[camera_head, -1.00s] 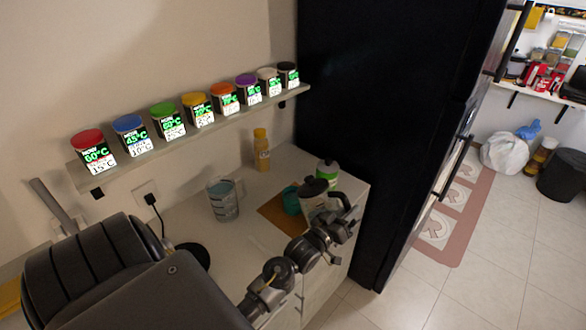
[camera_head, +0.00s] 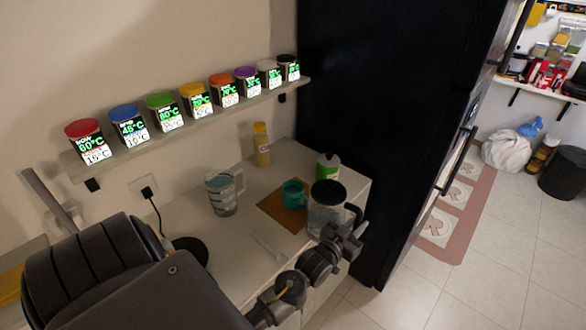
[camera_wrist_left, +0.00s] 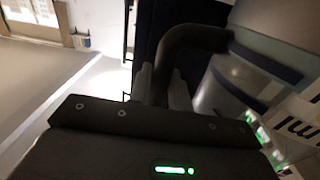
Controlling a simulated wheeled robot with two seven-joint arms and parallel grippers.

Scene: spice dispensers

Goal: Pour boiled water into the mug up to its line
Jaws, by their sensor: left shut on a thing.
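The teal mug (camera_head: 293,195) stands on a brown mat (camera_head: 272,212) on the counter. Its line and water level cannot be made out. A see-through kettle (camera_head: 325,217) with a dark lid is just right of the mug, close to it and roughly upright. My left gripper (camera_head: 345,234) is shut on the kettle's dark handle at its right side. In the left wrist view the handle (camera_wrist_left: 185,38) curves from the gripper (camera_wrist_left: 160,82) to the kettle body (camera_wrist_left: 218,95). The right gripper does not show.
A clear measuring jug (camera_head: 221,196) stands left of the mat. A pale spoon (camera_head: 268,249) lies in front. A green-capped container (camera_head: 327,168) is behind the kettle, a yellow bottle (camera_head: 262,147) at the wall. The black round base (camera_head: 190,250) is at left. A dark fridge (camera_head: 375,110) bounds the right.

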